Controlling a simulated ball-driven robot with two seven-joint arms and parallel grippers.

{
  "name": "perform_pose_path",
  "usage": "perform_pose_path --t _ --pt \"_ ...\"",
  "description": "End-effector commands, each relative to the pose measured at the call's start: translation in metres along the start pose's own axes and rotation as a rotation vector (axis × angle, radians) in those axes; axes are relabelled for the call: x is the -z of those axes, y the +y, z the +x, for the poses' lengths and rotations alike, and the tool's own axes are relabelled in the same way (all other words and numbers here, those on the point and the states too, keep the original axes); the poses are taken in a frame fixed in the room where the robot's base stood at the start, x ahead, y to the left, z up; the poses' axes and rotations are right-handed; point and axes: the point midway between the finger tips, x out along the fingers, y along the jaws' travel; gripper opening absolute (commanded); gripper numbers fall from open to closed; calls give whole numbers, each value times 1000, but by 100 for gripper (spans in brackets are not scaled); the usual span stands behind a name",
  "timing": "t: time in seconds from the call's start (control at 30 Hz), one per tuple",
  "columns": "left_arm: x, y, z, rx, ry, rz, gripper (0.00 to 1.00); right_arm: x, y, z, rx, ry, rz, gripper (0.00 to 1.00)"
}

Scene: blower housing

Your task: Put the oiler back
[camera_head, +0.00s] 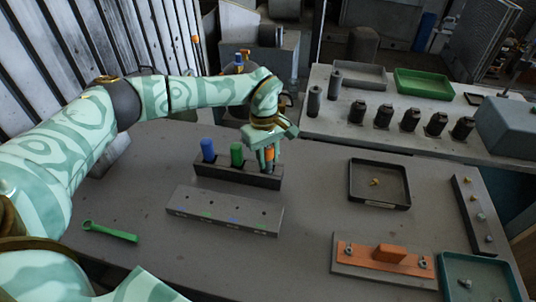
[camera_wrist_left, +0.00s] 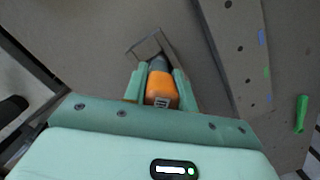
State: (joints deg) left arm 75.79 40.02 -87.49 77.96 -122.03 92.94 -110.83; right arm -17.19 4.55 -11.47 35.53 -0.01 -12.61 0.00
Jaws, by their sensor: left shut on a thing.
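My left gripper (camera_head: 268,153) is shut on the orange oiler (camera_head: 270,156) at the right end of a dark rack (camera_head: 235,177). A blue bottle (camera_head: 208,150) and a green bottle (camera_head: 237,154) stand upright in the same rack, to the left of it. In the left wrist view the gripper (camera_wrist_left: 161,88) has its fingers on both sides of the oiler (camera_wrist_left: 162,92), with the square end of the rack (camera_wrist_left: 145,47) just beyond. The fingers partly hide the oiler's lower part; I cannot tell how deep it sits. My right gripper is not in view.
A grey block with holes (camera_head: 225,210) lies in front of the rack. A green wrench (camera_head: 110,232) lies at left. A black tray (camera_head: 379,184) and an orange part on a plate (camera_head: 385,258) are at right. Table between block and tray is clear.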

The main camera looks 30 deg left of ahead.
Motion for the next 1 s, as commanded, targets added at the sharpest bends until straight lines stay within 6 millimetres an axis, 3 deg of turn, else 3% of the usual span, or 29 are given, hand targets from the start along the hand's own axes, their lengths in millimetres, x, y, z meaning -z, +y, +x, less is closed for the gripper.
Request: perform_pose_path --t 0.4,0.43,0.5,0.7,0.8,1.0 --pt "0 0 0 -1 -1 0 0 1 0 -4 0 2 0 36" --pt "0 0 0 -1 -1 0 32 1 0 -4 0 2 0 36" --pt "0 0 0 -1 0 0 52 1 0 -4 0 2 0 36" --pt "0 0 0 -1 0 0 52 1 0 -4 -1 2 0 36" --pt "0 0 0 0 0 0 74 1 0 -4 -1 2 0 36" --pt "0 0 0 0 0 0 74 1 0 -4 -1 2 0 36"
